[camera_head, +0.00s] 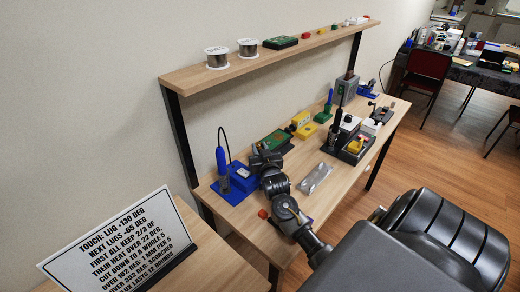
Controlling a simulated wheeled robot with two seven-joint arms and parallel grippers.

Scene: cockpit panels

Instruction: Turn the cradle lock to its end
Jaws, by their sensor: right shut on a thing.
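My right gripper (264,157) is at the workbench, between the blue soldering station (240,178) and the green circuit board (277,141). It is shut on a small part at the near side of the board, apparently the cradle lock. The fingers and wrist hide this part, so its shape and turn angle cannot be made out. The green board lies flat just behind the gripper, and what holds it is mostly covered. My left gripper is not in view.
A blue soldering iron (221,160) stands upright left of the gripper. Yellow blocks (301,119) and a black stand (336,131) are farther right. A clear bag (315,178) lies near the front edge. A shelf (270,60) overhangs the bench. A printed sign (120,250) stands at lower left.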

